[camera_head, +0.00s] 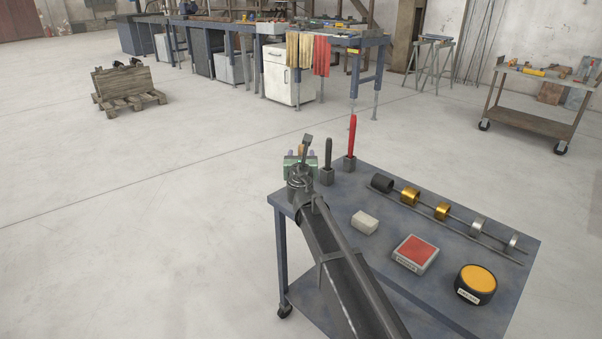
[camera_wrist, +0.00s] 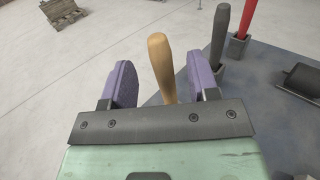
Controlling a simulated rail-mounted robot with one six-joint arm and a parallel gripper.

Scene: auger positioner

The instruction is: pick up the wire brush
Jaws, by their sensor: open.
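A tan wooden handle (camera_wrist: 162,66) stands upright between the two purple fingers of my gripper (camera_wrist: 160,72) in the wrist view. It looks like the wire brush's handle, but its lower end and any bristles are hidden behind the gripper body. Gaps show on both sides of the handle, and the fingers are open. In the head view my gripper (camera_head: 301,155) is at the far left corner of the blue cart, with a bit of the tan handle (camera_head: 302,147) showing behind it.
A dark-handled tool (camera_head: 328,154) and a red-handled tool (camera_head: 351,137) stand in block holders just right of my gripper. The blue cart (camera_head: 338,203) also bears a white block (camera_head: 365,223), a red-topped box (camera_head: 416,253), a yellow-topped tin (camera_head: 476,283) and a rail of rings (camera_head: 441,211).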

